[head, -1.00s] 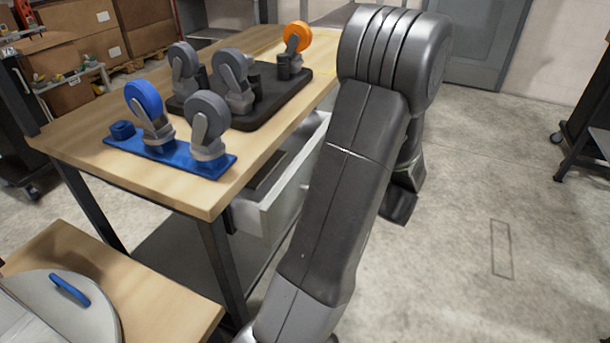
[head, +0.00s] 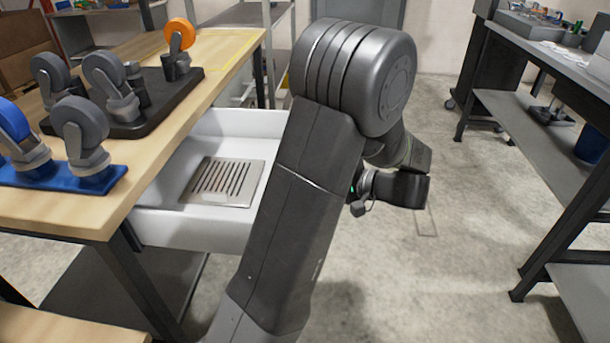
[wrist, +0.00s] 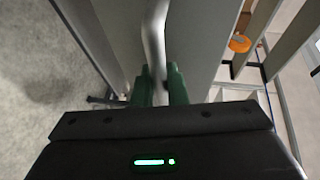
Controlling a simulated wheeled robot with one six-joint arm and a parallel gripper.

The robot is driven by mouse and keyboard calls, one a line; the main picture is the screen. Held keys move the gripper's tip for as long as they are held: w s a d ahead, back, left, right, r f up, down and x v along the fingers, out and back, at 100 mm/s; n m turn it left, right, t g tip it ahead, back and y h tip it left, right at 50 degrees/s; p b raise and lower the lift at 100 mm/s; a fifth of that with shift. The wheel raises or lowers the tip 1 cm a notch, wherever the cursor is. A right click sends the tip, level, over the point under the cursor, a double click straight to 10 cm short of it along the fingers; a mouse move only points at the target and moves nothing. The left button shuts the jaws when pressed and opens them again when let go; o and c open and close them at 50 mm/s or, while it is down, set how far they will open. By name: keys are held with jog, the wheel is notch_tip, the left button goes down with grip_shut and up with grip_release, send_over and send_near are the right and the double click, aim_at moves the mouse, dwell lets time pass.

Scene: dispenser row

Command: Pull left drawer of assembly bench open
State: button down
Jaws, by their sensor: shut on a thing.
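The white drawer (head: 180,229) of the assembly bench (head: 150,110) stands far out, past the bench's right side in the head view. A grey slotted plate (head: 224,182) lies flat inside it. In the wrist view, the drawer's grey front panel (wrist: 196,45) carries a pale bar handle (wrist: 153,35). My gripper (wrist: 160,88) has its green fingers on either side of this handle and is shut on it. In the head view, my arm hides the drawer's handle side and my fingertips.
A black tray (head: 188,88) of casters and a blue plate (head: 108,178) with more casters stand on the bench top. Another workbench (head: 545,160) is at the right. Open concrete floor lies between the two benches. A lower wooden surface (head: 60,325) is at the bottom left.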

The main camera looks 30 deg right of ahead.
jog(key=shift+s+d, duration=0.2)
jog(key=shift+d, duration=0.15)
jog(key=c, duration=1.5)
grip_release()
jog(key=shift+o, duration=0.2)
jog(key=p+v, duration=0.1)
jog(key=v, duration=1.2)
jog(key=shift+s+d+p, duration=0.25)
jog(key=shift+s+p, duration=0.05)
jog(key=shift+r, duration=0.15)
jog(key=b+x, duration=0.1)
jog(key=x, duration=1.3)
jog(key=shift+a+b, duration=0.15)
jog(key=shift+b, duration=0.15)
